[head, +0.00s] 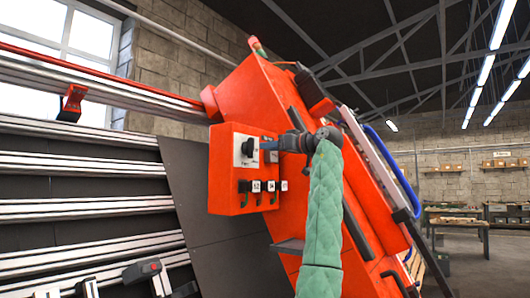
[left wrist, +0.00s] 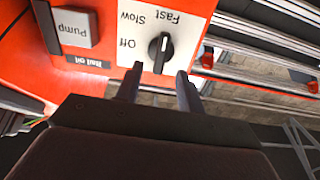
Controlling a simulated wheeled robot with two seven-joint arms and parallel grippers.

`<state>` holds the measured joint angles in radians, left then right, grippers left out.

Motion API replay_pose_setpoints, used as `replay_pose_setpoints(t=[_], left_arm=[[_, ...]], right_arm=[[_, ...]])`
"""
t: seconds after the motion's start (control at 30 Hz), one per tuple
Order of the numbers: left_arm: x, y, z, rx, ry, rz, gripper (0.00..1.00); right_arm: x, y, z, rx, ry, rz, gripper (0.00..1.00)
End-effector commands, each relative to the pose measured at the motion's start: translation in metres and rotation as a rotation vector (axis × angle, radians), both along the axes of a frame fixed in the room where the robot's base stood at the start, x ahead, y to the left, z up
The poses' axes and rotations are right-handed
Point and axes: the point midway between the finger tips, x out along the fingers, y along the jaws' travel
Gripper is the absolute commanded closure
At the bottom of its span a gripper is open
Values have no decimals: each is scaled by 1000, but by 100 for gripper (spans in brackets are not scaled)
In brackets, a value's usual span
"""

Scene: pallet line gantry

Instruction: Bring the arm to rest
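My left gripper (head: 268,146) is at the front of a red control box (head: 225,172), at the end of my green-sleeved arm. In the left wrist view its two dark fingers (left wrist: 159,82) are apart with nothing between them. A black rotary knob (left wrist: 160,50) on a white plate marked Off, Slow and Fast lies just beyond the fingertips; the picture is upside down there. The knob's white mark appears to point toward Fast. The knob also shows in the head view (head: 248,147), left of the gripper. I cannot tell whether a finger touches it. My right gripper is out of view.
A grey Pump button (left wrist: 75,28) sits beside the knob. Several small labelled switches (head: 257,188) line the box's lower part. The box is on a large red gantry housing (head: 262,90). Silver rails (head: 80,210) fill the left. Workbenches (head: 455,222) stand far right.

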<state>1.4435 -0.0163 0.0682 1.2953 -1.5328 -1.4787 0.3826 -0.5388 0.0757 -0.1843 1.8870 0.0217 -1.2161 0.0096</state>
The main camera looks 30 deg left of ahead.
Motion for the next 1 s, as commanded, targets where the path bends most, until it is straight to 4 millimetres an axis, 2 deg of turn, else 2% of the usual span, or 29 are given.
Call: replay_pose_setpoints(t=[0.23,0.87,1.0], left_arm=[[-1,-8,0,0,0,0,62],[0,-9,1,9,37,-2,62],[14,-10,1,13,86,-83,62]], right_arm=[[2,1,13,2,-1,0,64],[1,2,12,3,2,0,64],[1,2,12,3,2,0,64]])
